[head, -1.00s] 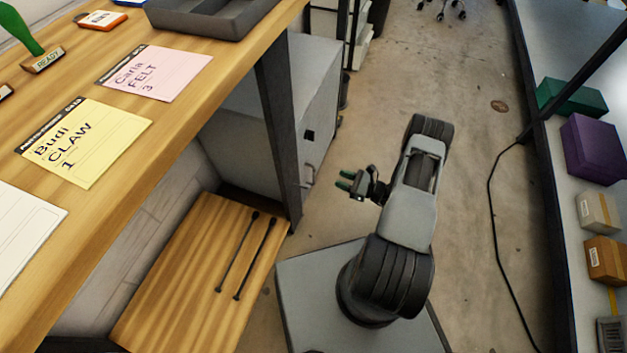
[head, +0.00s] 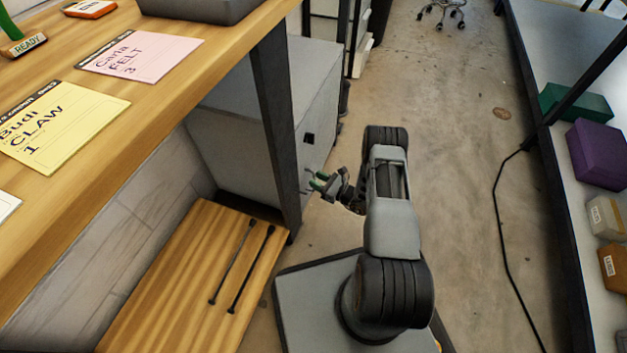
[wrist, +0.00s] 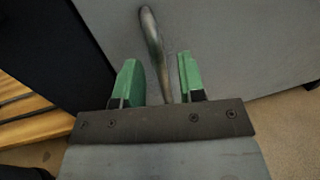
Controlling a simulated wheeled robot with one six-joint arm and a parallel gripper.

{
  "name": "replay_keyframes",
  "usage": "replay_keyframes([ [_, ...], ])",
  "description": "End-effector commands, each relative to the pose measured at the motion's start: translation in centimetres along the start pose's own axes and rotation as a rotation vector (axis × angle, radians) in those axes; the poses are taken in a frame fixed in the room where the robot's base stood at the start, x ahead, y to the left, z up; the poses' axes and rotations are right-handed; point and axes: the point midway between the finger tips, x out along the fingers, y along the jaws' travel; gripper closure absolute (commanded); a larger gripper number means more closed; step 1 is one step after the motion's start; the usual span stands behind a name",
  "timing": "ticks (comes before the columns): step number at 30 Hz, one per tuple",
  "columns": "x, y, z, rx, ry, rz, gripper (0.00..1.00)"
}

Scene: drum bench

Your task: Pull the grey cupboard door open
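The grey cupboard (head: 255,150) stands under the bench. Its door (head: 322,118) faces the aisle and looks closed. A curved metal handle (wrist: 152,45) on the door (wrist: 225,45) runs down between my two green fingertips in the wrist view. My gripper (head: 318,182) is at the door's lower part in the head view, by the bench leg. In the wrist view my gripper (wrist: 157,80) is open, with a gap on each side of the handle. The handle's lower end is hidden behind the gripper body.
The dark bench leg (head: 277,130) stands close left of the gripper. A low wooden shelf (head: 180,285) holds two black sticks (head: 240,265).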

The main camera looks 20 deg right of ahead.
Motion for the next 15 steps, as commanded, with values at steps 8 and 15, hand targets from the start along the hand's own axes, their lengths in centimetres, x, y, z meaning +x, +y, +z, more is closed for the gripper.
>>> replay_keyframes([
  [8, 1.8, 0.0, 0.0, 0.000, -0.001, 0.000, 0.63],
  [15, 1.9, 0.0, 0.1, 0.000, -0.001, 0.000, 0.63],
])
